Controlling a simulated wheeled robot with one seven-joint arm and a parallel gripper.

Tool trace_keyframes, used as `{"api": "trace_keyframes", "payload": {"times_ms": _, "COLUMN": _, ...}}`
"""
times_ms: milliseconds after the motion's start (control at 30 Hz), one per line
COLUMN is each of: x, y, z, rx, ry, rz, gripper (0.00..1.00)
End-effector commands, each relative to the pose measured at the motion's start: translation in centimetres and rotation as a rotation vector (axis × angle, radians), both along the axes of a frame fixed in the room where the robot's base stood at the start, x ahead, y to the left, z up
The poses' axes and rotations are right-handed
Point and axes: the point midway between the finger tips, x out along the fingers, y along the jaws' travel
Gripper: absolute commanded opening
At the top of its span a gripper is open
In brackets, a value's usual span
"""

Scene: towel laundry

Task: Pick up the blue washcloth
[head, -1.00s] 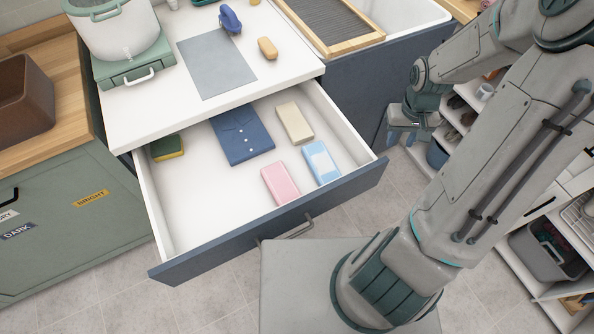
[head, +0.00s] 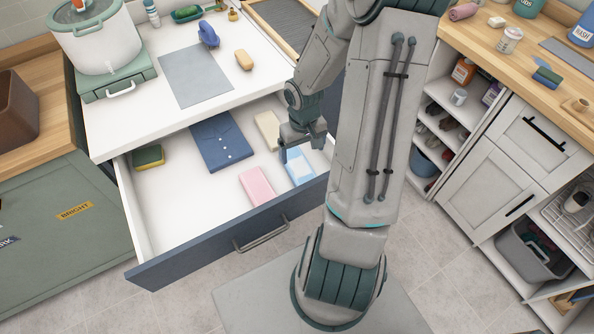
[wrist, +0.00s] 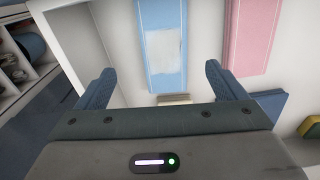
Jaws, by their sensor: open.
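The blue washcloth (head: 299,170) is a light blue folded block with a white patch, lying flat in the right front part of the open drawer. It also shows in the wrist view (wrist: 163,25), beyond and between my fingertips. My gripper (head: 301,153) is open and empty above the drawer, over the washcloth's back end, and hides part of it in the head view. In the wrist view my gripper (wrist: 158,78) has its two fingers on either side of the washcloth's line, apart from it as far as I can see.
A pink folded cloth (head: 257,187) lies left of the blue one, and a beige one (head: 267,128) behind it. A dark blue folded shirt (head: 223,144) and a sponge (head: 149,157) lie further left. The drawer's front panel (head: 220,243) and side walls stand close around.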

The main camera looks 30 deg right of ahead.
Motion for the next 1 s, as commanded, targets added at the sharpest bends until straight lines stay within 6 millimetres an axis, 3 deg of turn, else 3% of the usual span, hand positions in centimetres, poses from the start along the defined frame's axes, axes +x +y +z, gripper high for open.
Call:
{"api": "trace_keyframes", "payload": {"times_ms": 100, "x": 0.0, "y": 0.2, "z": -2.2, "rx": 0.001, "ry": 0.003, "rz": 0.006, "gripper": 0.91}}
{"api": "trace_keyframes", "payload": {"times_ms": 367, "x": 0.0, "y": 0.3, "z": -4.0, "rx": 0.001, "ry": 0.002, "rz": 0.005, "gripper": 0.91}}
{"api": "trace_keyframes", "payload": {"times_ms": 633, "x": -0.1, "y": 0.5, "z": -7.8, "rx": 0.001, "ry": 0.002, "rz": 0.005, "gripper": 0.91}}
{"api": "trace_keyframes", "payload": {"times_ms": 1000, "x": 0.0, "y": 0.5, "z": -8.6, "rx": 0.000, "ry": -0.001, "rz": 0.003, "gripper": 0.88}}
